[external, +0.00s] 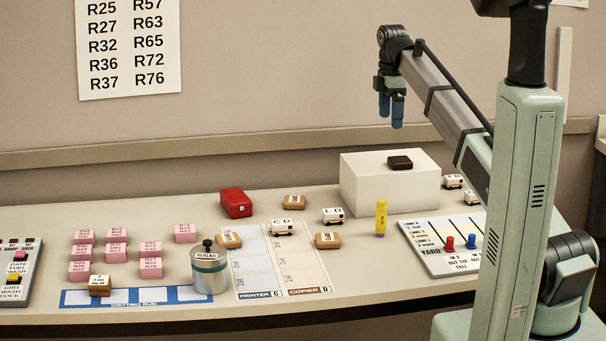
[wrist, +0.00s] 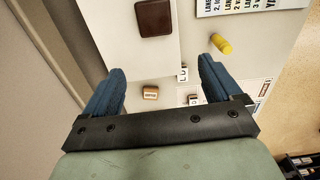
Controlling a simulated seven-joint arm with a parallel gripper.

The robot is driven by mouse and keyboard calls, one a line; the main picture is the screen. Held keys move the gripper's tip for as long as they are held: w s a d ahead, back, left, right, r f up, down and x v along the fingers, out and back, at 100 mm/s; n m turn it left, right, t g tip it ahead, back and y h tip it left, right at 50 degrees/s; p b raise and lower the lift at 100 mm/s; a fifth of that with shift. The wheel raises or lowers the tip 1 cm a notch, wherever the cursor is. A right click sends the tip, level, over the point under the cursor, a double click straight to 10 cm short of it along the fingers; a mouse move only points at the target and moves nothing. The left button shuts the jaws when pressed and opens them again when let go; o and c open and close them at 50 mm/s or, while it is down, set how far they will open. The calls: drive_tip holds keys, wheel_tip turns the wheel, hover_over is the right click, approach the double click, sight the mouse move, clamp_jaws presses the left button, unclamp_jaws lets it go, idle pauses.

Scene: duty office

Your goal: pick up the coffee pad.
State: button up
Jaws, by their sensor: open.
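A dark brown, flat square block (external: 400,162), which looks like the coffee pad, lies on top of a white box (external: 378,191) at the back right of the desk. In the wrist view the brown block (wrist: 155,17) is near the top edge, beyond my fingertips. My gripper (external: 391,120) hangs above the box with its blue fingers pointing down, well clear of the block and slightly left of it in the external view. In the wrist view the fingers (wrist: 160,68) are spread apart with nothing between them.
A yellow tube (external: 381,218) stands upright in front of the box. A lane board (external: 432,262) with red and blue pegs is at right. A red case (external: 236,203), small vans, tan blocks, pink blocks and a metal canister (external: 209,271) occupy the desk. The air around the box top is clear.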

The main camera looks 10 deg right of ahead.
drive_tip(key=s+a+f+n, duration=0.1)
drive_tip(key=s+a+f, duration=0.1)
drive_tip(key=a, duration=0.6)
drive_tip(key=m, duration=2.1)
hover_over(328, 237)
wheel_tip(328, 237, down, 8)
wheel_tip(328, 237, down, 7)
drive_tip(key=shift+s+f, duration=0.1)
drive_tip(key=shift+s, duration=0.05)
drive_tip(key=shift+f, duration=3.5)
drive_tip(key=c, duration=1.1)
